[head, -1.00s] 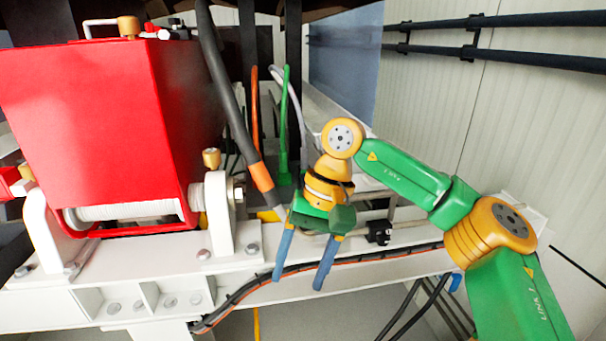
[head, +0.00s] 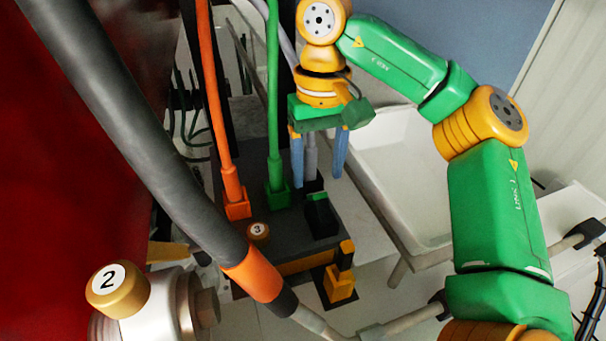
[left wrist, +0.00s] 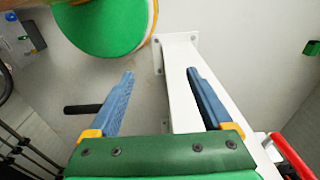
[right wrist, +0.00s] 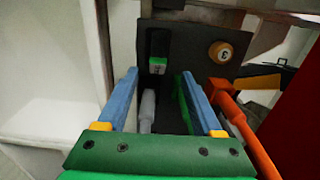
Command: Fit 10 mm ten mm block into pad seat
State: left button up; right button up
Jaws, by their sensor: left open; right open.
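A small black block with a green face (head: 320,213) stands on a dark slab (head: 228,215). In the right wrist view the block (right wrist: 158,45) shows a small green and white label, too small to read for sure. My right gripper (head: 318,170) points down just behind the block in the head view. It is open, and a grey plug or rod (right wrist: 147,108) shows between its fingers, apparently not gripped. My left gripper (left wrist: 160,73) is open and empty, seen only in its own wrist view. I cannot make out the pad seat for sure.
Orange (head: 236,195) and green (head: 276,185) cable plugs stand on the slab beside the right gripper. A knob marked 3 (head: 258,232) and a yellow-black piece (head: 340,284) are near its front. A thick black hose (head: 140,120) crosses the left. A white tray (head: 400,170) is at right.

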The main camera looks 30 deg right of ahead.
aim_at(320, 195)
jog(key=f, duration=0.1)
jog(key=s+f+b, duration=0.1)
jog(key=f+b, duration=0.1)
jog(key=shift+s+a+f, duration=0.15)
jog(key=shift+s, duration=0.1)
jog(key=f, duration=0.1)
jog(key=f+p, duration=0.1)
jog(key=f, duration=0.1)
jog(key=shift+w+d, duration=0.2)
jog(key=shift+d, duration=0.05)
jog(key=shift+w+f, duration=0.1)
jog(key=shift+w, duration=0.15)
jog(key=shift+s, duration=0.1)
jog(key=c, duration=0.7)
pick_arm(q)
jog(key=shift+s+a+f, duration=0.1)
jog(key=shift+s+f, duration=0.3)
jog(key=shift+s, duration=0.25)
pick_arm(e)
grip_shut()
